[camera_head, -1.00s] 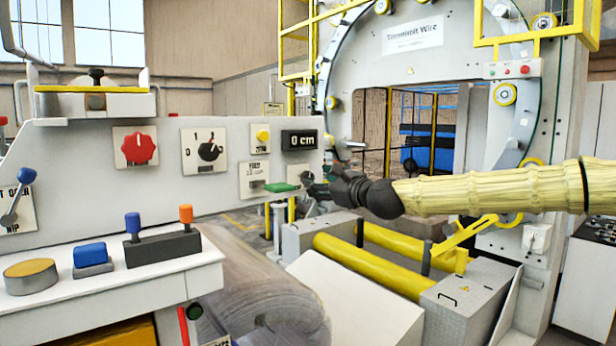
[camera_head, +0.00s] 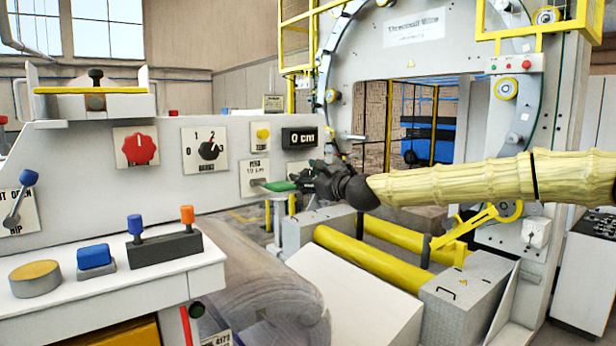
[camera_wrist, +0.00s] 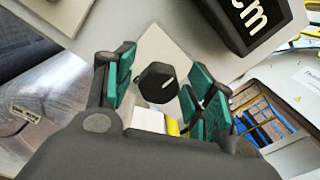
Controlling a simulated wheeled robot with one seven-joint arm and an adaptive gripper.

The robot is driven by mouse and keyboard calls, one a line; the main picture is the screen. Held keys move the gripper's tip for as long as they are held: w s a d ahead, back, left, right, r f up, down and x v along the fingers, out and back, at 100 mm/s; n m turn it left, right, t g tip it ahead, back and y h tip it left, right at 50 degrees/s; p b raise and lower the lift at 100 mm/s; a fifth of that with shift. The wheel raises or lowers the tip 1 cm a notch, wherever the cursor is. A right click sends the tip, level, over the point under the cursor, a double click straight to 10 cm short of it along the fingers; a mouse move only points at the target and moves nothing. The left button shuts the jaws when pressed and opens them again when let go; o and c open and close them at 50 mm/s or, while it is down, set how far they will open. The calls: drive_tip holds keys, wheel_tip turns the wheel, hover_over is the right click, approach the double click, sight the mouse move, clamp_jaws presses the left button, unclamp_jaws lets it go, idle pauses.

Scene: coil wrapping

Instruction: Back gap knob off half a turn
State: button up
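The gap knob is, as far as I can tell, the black knob (camera_wrist: 155,83) with a white mark, on a pale plate under the "0 cm" display (camera_head: 300,138). In the wrist view my gripper (camera_wrist: 161,78) is open, with its green-padded fingers on either side of the knob and a gap on both sides. I cannot tell how far the fingertips reach past the knob's face. In the head view my gripper (camera_head: 318,182) is close to the right end of the grey control panel (camera_head: 225,135) and hides the knob.
The panel also carries a red knob (camera_head: 137,149), a black selector (camera_head: 210,150) and a yellow button (camera_head: 262,134). Yellow rollers (camera_head: 370,260) lie below, and the ring machine (camera_head: 410,50) stands behind.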

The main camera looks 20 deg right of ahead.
drive_tip(key=c, duration=1)
drive_tip(key=shift+f+n+b, duration=0.1)
drive_tip(key=shift+n+b, duration=0.3)
drive_tip(key=shift+b, duration=0.2)
